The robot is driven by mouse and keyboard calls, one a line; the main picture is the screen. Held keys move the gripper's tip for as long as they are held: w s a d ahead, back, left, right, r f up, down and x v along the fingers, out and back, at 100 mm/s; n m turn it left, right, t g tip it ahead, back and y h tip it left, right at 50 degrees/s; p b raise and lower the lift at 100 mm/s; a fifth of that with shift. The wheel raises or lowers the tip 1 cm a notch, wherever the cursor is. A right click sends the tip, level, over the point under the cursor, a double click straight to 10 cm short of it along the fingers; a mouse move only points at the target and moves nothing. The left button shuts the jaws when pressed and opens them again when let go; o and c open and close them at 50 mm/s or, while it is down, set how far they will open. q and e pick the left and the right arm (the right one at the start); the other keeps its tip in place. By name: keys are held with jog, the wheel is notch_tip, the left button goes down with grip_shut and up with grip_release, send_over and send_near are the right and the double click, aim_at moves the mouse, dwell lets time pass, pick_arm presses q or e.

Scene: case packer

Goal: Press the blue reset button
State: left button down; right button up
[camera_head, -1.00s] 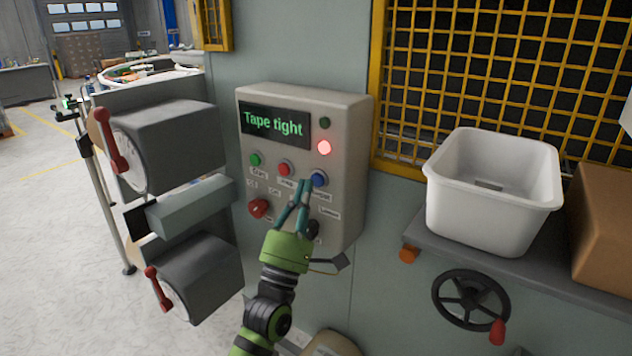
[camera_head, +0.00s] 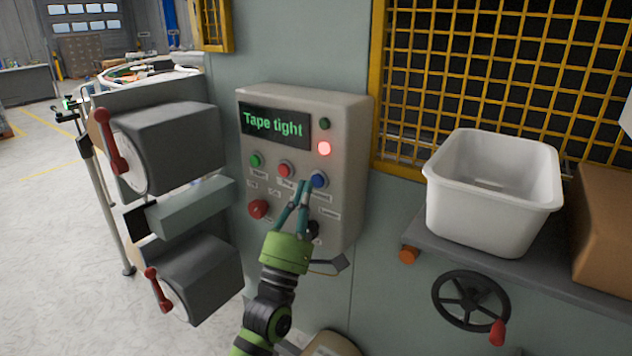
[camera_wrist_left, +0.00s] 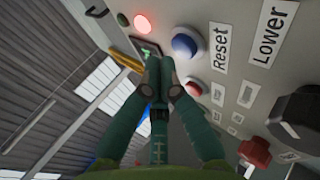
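The blue reset button (camera_head: 319,180) is on the front of a beige control box, at the right end of a row with a green button (camera_head: 256,160) and a red button (camera_head: 285,170). My left gripper (camera_head: 302,188) is in front of the box, its fingertips just left of and slightly below the blue button. In the left wrist view the blue button (camera_wrist_left: 186,43) stands out beside the "Reset" label, to the right of my fingertips (camera_wrist_left: 158,72). The fingers are together with nothing between them. A gap seems to separate them from the button. My right gripper is not in view.
The box's display (camera_head: 275,122) reads "Tape tight" and a red lamp (camera_head: 324,148) is lit. A red knob (camera_head: 258,209) and a dark knob (camera_head: 313,229) sit below the buttons. A white bin (camera_head: 490,215) stands on a shelf at right; a handwheel (camera_head: 470,300) is beneath.

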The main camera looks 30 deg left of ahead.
pick_arm(q)
jog(key=shift+w, duration=0.1)
jog(key=shift+w, duration=0.4)
jog(key=shift+w+d, duration=0.1)
jog(key=shift+w, duration=0.25)
dwell(0.7)
dwell(0.4)
jog(key=shift+s, duration=0.85)
jog(key=s, duration=0.5)
jog(key=shift+a+p, duration=0.25)
jog(key=shift+p, duration=0.1)
dwell(0.3)
